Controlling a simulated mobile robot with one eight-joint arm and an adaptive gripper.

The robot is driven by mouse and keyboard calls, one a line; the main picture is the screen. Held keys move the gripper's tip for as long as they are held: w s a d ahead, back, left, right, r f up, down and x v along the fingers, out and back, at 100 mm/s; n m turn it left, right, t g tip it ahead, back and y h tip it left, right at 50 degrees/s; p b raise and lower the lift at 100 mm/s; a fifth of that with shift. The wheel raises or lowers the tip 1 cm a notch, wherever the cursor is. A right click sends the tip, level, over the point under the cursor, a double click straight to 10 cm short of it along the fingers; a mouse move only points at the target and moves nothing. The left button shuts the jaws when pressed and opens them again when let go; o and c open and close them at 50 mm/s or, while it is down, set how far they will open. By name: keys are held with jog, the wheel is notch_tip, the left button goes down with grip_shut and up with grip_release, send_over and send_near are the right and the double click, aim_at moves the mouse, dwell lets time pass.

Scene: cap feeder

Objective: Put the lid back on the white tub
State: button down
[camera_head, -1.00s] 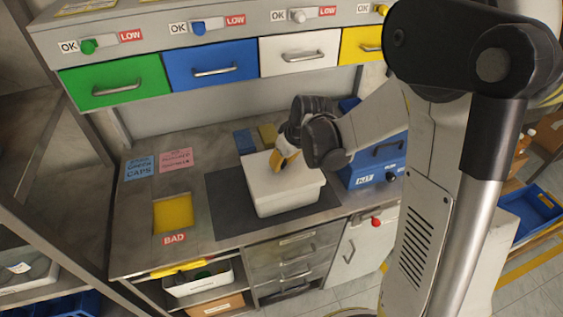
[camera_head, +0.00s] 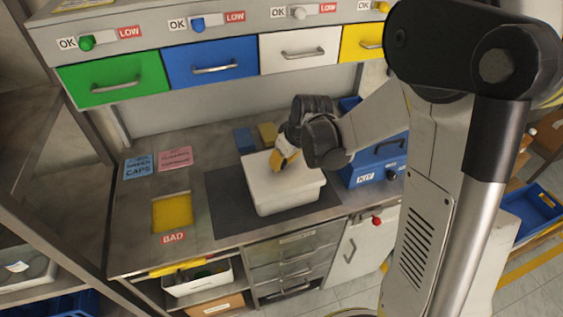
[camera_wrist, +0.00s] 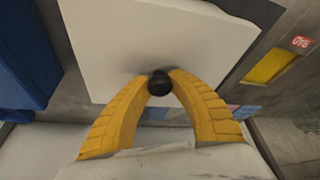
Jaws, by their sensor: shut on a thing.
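The white tub (camera_head: 287,202) stands on the dark mat in the middle of the workbench. Its white lid (camera_head: 268,178) lies over the top of the tub; I cannot tell whether it is fully seated. My gripper (camera_head: 284,160) is over the lid, its yellow fingers pointing down. In the wrist view, my gripper (camera_wrist: 160,82) has its fingertips closed on a round black knob (camera_wrist: 159,84) on the lid, whose pale flat top (camera_wrist: 150,40) fills the upper middle. The tub's far side is hidden.
A blue KIT box (camera_head: 372,170) stands close to the right of the tub. Blue and yellow blocks (camera_head: 256,137) lie behind it. A yellow BAD square (camera_head: 172,213) is at left on the bench. Coloured drawers (camera_head: 210,68) hang above. The bench between the tub and the BAD square is clear.

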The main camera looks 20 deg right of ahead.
jog(key=shift+f, duration=0.1)
dwell(0.3)
jog(key=c, duration=0.6)
grip_release()
jog(key=shift+r+p, duration=2.4)
jog(key=shift+r, duration=1.15)
grip_shut()
